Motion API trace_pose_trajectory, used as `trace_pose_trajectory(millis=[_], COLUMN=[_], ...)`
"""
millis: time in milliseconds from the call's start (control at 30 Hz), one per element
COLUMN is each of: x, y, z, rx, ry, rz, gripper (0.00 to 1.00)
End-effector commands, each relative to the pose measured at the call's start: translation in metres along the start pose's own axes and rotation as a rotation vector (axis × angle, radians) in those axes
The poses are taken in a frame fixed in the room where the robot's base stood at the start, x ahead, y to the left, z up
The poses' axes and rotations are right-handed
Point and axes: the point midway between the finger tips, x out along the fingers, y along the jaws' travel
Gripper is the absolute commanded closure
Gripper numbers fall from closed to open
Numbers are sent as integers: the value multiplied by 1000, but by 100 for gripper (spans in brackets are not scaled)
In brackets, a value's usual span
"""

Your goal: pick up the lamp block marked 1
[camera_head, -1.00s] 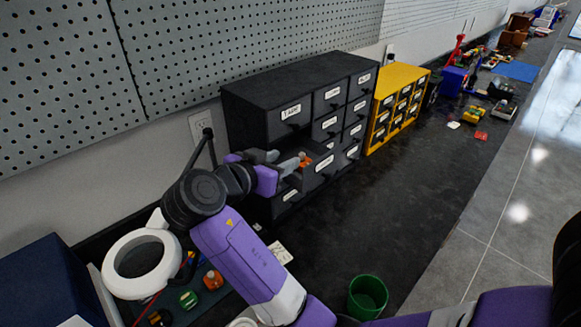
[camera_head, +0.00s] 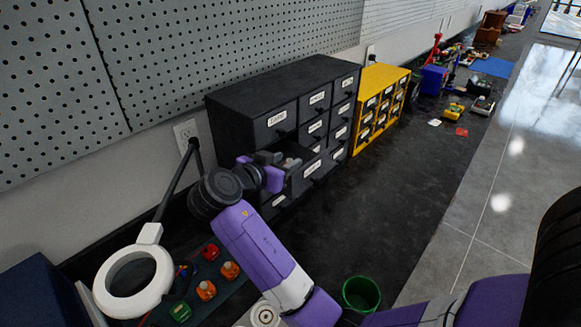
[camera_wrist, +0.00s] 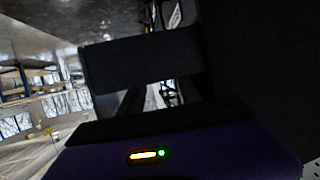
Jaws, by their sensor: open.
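No block with a readable 1 shows. Several small knobbed blocks stand on a dark mat (camera_head: 236,283) at the lower left of the head view: a red one (camera_head: 210,252), an orange one (camera_head: 230,270), a second orange one (camera_head: 206,290) and a green one (camera_head: 180,312). My gripper (camera_head: 280,164) is open at a pulled-out drawer (camera_head: 307,170) of the black cabinet (camera_head: 252,107), apart from those blocks. The drawer's inside is mostly hidden by my gripper; something grey shows there. The wrist view is dark and shows no block clearly.
A white ring magnifier (camera_head: 104,283) on an arm stands left of the mat. A green cup (camera_head: 361,294) stands near the front edge. A yellow drawer cabinet (camera_head: 377,98) adjoins the black one. Bare dark bench (camera_head: 395,180) lies in front of the cabinets.

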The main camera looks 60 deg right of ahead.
Motion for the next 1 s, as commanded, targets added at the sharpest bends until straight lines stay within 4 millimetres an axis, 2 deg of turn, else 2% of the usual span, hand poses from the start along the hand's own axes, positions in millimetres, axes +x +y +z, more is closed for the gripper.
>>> trace_pose_trajectory(millis=[133,333,833,933,1000], x=[0,0,-2,-4,-8], y=[0,0,3,8,7], z=[0,0,-2,-6,-17], rx=[0,0,2,3,5], ry=[0,0,1,1,2], rz=[0,0,-1,-1,-1], gripper=[62,100,100,100,100])
